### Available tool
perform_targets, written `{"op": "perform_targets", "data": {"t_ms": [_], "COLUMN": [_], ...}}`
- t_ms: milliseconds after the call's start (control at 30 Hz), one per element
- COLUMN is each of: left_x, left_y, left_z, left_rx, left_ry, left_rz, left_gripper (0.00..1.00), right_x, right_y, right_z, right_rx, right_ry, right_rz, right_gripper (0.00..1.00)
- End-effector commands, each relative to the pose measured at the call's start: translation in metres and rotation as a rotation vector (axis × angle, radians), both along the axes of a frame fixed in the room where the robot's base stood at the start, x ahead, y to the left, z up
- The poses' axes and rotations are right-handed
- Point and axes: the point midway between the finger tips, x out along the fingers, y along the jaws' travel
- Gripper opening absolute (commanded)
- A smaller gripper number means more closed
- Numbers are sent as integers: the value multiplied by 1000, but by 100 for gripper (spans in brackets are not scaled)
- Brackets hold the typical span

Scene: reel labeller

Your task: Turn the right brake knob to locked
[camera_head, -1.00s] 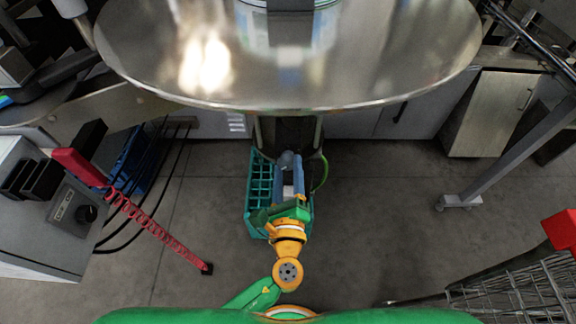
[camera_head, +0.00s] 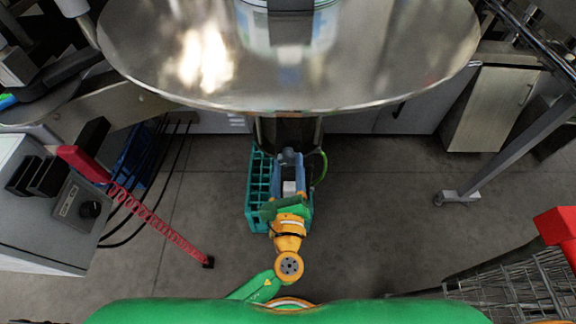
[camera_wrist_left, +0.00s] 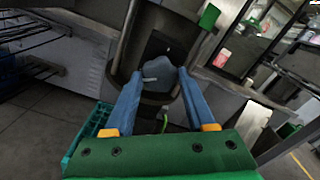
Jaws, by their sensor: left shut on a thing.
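A grey-blue lobed knob (camera_wrist_left: 160,76) with a pale pointer bar sits on the dark cylinder (camera_wrist_left: 158,35) under the round steel table. My left gripper (camera_head: 289,158) reaches forward to it, and in the left wrist view its two blue fingers (camera_wrist_left: 158,80) are shut on the knob from both sides. The pale bar points to the left in that view. In the head view the knob is mostly hidden by my fingers. No marking for the locked position can be made out. My right gripper is not in view.
The steel round table (camera_head: 290,85) overhangs the knob closely. A teal crate (camera_head: 257,205) stands on the floor beside my left gripper. A wire cart (camera_head: 515,285) is at the right. Floor between is clear.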

Motion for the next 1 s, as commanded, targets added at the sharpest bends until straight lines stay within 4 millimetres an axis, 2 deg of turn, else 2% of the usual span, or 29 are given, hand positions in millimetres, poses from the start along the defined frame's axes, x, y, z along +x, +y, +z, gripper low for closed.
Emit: {"op": "perform_targets", "data": {"t_ms": [33,133,433,767,867,1000], "left_x": [0,0,-2,-62,-70,-71], "left_y": [0,0,0,0,0,0], "left_z": [1,1,0,-2,0,0], "left_rx": [1,1,0,1,0,0], "left_ry": [-3,-3,-1,1,0,-2], "left_rz": [1,1,0,0,0,1], "left_gripper": [58,85,85,85,85,85], "right_x": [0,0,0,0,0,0], "right_y": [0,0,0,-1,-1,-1], "right_z": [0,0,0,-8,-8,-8], "right_rx": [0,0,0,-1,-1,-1], "right_ry": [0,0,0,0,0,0], "right_rz": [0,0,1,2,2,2], "right_gripper": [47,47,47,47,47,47]}}
